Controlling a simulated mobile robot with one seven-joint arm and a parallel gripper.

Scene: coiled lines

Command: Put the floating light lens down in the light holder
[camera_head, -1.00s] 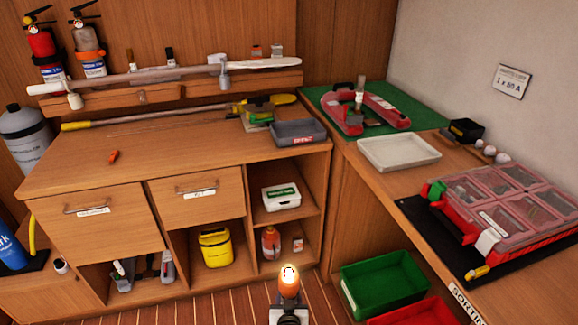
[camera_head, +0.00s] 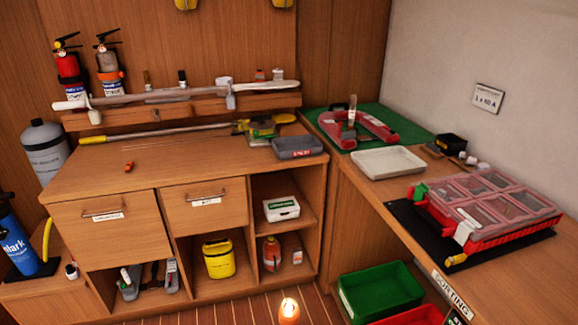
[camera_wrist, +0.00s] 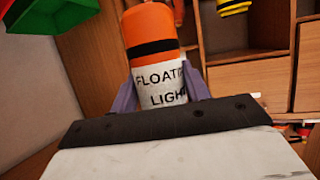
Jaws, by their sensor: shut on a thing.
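In the wrist view the floating light (camera_wrist: 152,38) shows an orange body, a black band and a white label reading "FLOATI… LIGH…". My gripper (camera_wrist: 160,92) is shut on it, with a grey finger on each side of the label. The fingers do not show in the head view. I cannot make out which thing is the light holder; two yellow items (camera_head: 186,4) are cut off at the top edge.
A wooden cabinet (camera_head: 110,228) with drawers and open cubbies stands ahead. A counter on the right holds a white tray (camera_head: 388,162) and a red-framed organizer (camera_head: 490,208). A green bin (camera_head: 380,292) stands low at right. A blue cylinder (camera_head: 18,245) stands at far left.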

